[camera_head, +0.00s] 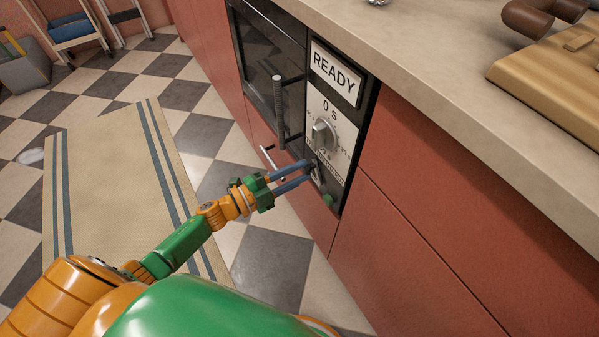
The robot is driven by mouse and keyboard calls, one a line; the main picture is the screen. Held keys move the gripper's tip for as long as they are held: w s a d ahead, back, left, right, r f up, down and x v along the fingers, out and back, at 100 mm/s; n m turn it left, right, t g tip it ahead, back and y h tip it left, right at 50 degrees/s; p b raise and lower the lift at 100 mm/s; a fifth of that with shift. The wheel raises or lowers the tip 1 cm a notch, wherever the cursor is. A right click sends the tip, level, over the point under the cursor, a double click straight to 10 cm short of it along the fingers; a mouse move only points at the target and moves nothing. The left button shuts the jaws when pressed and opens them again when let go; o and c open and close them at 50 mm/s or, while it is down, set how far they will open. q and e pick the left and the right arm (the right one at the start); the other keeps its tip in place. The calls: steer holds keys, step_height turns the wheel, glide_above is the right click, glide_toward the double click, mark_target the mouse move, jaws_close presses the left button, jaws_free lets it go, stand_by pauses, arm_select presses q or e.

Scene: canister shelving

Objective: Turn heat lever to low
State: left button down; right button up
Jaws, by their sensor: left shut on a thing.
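The oven's control panel (323,108) is set in the red cabinet front, with a READY sign (334,73) at its top and a grey round dial (323,133) below it. A small dark lever (314,168) sits low on the panel, under the dial, with a slanted label beside it. My left gripper (307,172) has its two blue fingers reaching to the lever and is shut on it. The fingertips partly hide the lever, so its exact setting cannot be read. My right gripper is not in view.
A green button (328,200) is just below the fingertips. The dark oven door (268,65) with its upright handle (278,110) is left of the panel. A counter (440,95) overhangs at right, bearing a wooden board (550,75). A striped mat (105,190) lies on the checkered floor.

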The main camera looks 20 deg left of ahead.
arm_select(q)
steer(key=shift+w+a+f+n, duration=0.1)
steer(key=shift+a+n, duration=0.05)
steer(key=shift+n, duration=0.35)
steer(key=c, duration=0.6)
jaws_free()
steer(key=v, duration=0.7)
steer(key=shift+p, duration=0.3)
